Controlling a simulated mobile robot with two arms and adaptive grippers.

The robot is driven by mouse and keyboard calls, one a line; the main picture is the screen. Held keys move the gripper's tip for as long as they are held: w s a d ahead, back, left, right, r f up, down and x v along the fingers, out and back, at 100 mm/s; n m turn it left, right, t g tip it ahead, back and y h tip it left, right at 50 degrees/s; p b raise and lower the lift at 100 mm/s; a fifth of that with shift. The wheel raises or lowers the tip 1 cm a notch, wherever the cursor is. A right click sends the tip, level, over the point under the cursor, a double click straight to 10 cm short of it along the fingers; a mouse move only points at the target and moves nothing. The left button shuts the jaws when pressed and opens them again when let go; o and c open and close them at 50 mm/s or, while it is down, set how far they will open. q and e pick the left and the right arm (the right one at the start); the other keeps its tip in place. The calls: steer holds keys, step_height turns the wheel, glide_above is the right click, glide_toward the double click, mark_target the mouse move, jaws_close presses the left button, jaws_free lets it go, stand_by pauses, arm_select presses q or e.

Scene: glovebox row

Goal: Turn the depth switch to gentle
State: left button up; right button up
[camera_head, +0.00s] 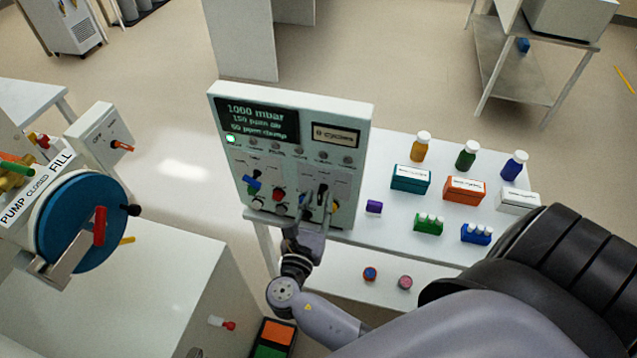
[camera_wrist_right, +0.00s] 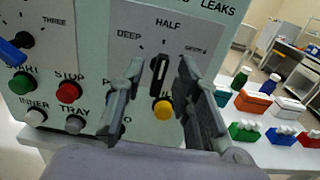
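The depth switch is a black knob (camera_wrist_right: 159,72) on the pale control panel (camera_head: 292,104). In the right wrist view its labels read DEEP at left, HALF at top and, at right, a partly blurred word that looks like GENTLE. The knob stands nearly upright, towards HALF. My right gripper (camera_wrist_right: 158,95) is open, with one finger on each side of the knob and visible gaps to it. In the head view the right gripper (camera_head: 316,208) is in front of the panel's lower right part and covers some of it. My left gripper is in neither view.
Close to the switch are a yellow button (camera_wrist_right: 163,110), a red button (camera_wrist_right: 68,92), a green button (camera_wrist_right: 20,83) and a blue selector knob (camera_head: 252,183). Bottles and boxes stand on the table (camera_head: 385,147) right of the panel. A blue round door (camera_head: 80,225) is at left.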

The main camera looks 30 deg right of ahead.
steer(key=shift+c, duration=1)
jaws_close()
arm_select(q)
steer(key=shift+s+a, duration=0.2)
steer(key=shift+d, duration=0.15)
arm_select(e)
steer(key=shift+w+n, duration=0.15)
steer(key=shift+n, duration=1.75)
steer(key=shift+o, duration=1)
jaws_free()
steer(key=shift+a, duration=0.1)
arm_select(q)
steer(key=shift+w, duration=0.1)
